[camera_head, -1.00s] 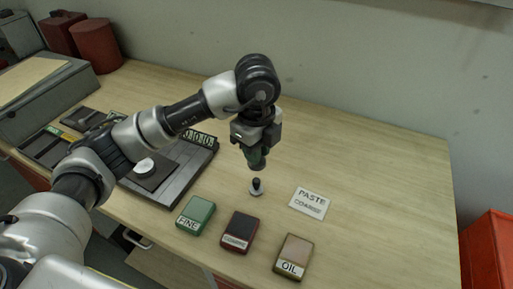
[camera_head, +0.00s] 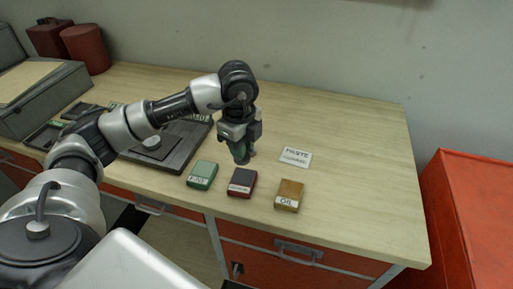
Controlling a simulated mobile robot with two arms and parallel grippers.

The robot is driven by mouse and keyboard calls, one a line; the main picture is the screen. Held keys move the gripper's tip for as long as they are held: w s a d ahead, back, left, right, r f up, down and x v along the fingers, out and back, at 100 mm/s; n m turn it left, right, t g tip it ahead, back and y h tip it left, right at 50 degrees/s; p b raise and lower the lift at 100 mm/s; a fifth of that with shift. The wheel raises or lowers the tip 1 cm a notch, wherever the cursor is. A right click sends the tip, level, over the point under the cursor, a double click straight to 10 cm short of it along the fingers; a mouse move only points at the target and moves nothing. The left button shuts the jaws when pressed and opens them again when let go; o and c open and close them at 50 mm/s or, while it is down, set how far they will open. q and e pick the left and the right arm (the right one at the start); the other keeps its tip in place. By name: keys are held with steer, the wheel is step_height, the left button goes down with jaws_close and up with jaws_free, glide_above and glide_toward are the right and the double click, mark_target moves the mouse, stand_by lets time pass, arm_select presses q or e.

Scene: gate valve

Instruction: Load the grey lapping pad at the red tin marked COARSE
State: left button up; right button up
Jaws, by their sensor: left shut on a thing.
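The red tin (camera_head: 242,183) has a dark top and a white label, too small to read clearly now. It stands between a green tin (camera_head: 202,174) marked FINE and a tan tin (camera_head: 289,195) marked OIL. My left gripper (camera_head: 240,154) points down just behind the red tin. It is shut on a green piece with a dark grey lower end (camera_head: 242,162), apparently the lapping pad. Its lower face is hidden, and I cannot tell its exact height. A small knobbed piece (camera_head: 253,154) is mostly hidden behind the gripper. My right gripper is not in view.
A white PASTE card (camera_head: 296,157) lies right of the gripper. A dark tray (camera_head: 176,160) lies at the left behind my arm. The wooden bench (camera_head: 360,180) is clear at the right, and a red cabinet (camera_head: 470,215) stands beyond its right edge.

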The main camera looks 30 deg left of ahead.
arm_select(q)
steer(key=shift+w+a+f+b, duration=0.1)
steer(key=shift+w+f+b, duration=0.15)
steer(key=shift+f, duration=0.2)
steer(key=shift+w+a+f+b, duration=0.1)
steer(key=shift+f+b, duration=0.15)
steer(key=shift+f, duration=0.6)
step_height(320, 180, down, 4)
steer(key=b, duration=0.3)
steer(key=shift+s+r, duration=0.1)
steer(key=shift+r, duration=0.1)
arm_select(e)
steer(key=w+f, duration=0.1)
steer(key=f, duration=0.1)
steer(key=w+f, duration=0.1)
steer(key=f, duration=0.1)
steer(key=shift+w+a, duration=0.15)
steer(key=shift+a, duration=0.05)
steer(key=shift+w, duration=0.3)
arm_select(q)
steer(key=shift+d+f+b, duration=0.1)
steer(key=shift+f+b, duration=0.4)
steer(key=shift+f, duration=0.1)
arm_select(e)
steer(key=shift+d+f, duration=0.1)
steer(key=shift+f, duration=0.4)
